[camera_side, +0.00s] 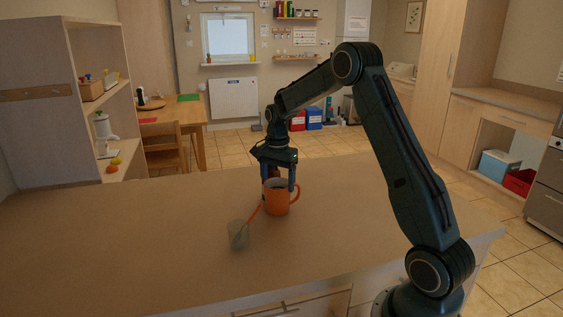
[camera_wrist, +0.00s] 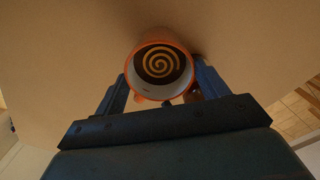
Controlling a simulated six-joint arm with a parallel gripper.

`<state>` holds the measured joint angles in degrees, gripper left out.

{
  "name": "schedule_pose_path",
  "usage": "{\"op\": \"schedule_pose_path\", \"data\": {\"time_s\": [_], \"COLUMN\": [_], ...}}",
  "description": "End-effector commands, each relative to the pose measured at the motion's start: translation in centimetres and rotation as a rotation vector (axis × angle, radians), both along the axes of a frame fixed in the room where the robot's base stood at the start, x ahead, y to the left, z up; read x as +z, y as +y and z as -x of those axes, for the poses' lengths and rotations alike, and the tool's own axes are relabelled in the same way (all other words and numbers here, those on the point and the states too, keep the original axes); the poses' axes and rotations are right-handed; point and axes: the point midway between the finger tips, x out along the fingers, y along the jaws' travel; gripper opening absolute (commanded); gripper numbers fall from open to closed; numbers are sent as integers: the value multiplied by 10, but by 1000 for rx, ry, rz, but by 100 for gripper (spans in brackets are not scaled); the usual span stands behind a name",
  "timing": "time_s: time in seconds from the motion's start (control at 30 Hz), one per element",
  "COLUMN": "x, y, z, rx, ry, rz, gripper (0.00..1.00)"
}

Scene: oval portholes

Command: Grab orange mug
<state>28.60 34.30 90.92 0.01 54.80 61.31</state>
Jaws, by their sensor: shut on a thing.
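The orange mug (camera_side: 278,203) stands upright on the counter in the side view, with its handle to the right. In the wrist view I look down into the mug (camera_wrist: 160,66); its inside is pale and a dark disc with a tan spiral shows in it. My gripper (camera_side: 279,184) comes down from above and is shut on the mug. In the wrist view the two fingers of my gripper (camera_wrist: 163,80) lie on either side of the mug.
Something brownish (camera_side: 268,171) shows behind the mug, partly hidden by my gripper. The counter (camera_side: 130,240) is bare to the left.

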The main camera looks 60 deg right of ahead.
Motion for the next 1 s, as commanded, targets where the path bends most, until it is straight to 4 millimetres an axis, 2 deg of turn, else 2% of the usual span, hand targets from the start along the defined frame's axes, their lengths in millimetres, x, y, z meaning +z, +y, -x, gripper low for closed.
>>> {"op": "schedule_pose_path", "data": {"time_s": [0.17, 0.47, 0.77, 1.0], "x": [8, 36, 36, 36], "y": [-1, -1, 20, 47], "z": [-1, -1, 19, 46], "rx": [0, 0, 2, 2], "ry": [-5, -6, -3, -2], "rz": [3, 3, 1, 1], "gripper": [5, 5, 5, 5]}}
